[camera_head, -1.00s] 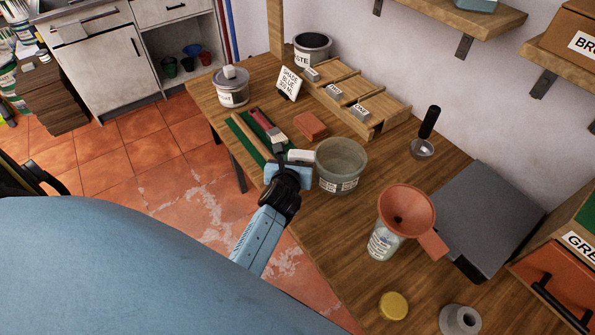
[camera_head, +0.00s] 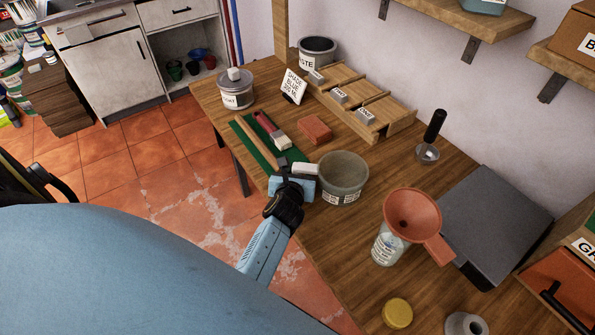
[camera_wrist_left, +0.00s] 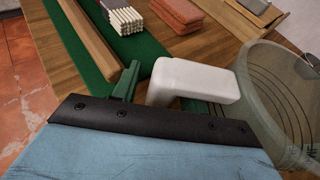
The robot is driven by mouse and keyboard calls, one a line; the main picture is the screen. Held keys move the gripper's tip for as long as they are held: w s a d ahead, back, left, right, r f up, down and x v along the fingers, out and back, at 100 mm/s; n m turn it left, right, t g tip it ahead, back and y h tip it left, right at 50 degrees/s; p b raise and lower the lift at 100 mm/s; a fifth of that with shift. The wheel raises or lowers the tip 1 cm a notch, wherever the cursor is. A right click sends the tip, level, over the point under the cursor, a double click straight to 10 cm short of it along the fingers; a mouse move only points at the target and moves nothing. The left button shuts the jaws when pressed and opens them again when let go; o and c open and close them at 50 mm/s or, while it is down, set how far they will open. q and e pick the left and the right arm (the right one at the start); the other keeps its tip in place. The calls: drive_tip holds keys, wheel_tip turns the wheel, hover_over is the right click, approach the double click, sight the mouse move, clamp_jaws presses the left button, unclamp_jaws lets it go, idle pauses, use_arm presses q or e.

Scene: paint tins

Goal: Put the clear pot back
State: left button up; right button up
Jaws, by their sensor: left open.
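The clear pot, a see-through round tub with a white label (camera_head: 343,178), stands upright and open-topped on the wooden bench. In the left wrist view its curved wall (camera_wrist_left: 285,105) fills the right side. My left gripper (camera_head: 293,167) is open and empty just left of the pot, its white finger nearest the pot wall. In the left wrist view the gripper (camera_wrist_left: 148,84) sits over the edge of the green mat (camera_wrist_left: 75,52). I cannot tell whether the white finger touches the pot. My right gripper is not in view.
A wooden stick (camera_head: 258,140), a brush (camera_head: 272,130) and a red block (camera_head: 315,128) lie behind the gripper. A labelled tub (camera_head: 236,92) and a card (camera_head: 293,86) stand farther back. A bottle with an orange funnel (camera_head: 412,215) stands right of the pot, with bare bench between.

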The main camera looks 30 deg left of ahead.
use_arm(q)
drive_tip(key=shift+f, duration=0.1)
drive_tip(key=shift+s+d, duration=0.1)
drive_tip(key=shift+s, duration=0.15)
drive_tip(key=p+v, duration=0.1)
drive_tip(key=v, duration=1)
drive_tip(key=shift+s+d+p, duration=0.1)
drive_tip(key=shift+s+p, duration=0.15)
drive_tip(key=shift+p, duration=0.05)
drive_tip(key=shift+s+d+r, duration=0.3)
drive_tip(key=shift+s+r, duration=0.15)
drive_tip(key=shift+s, duration=0.1)
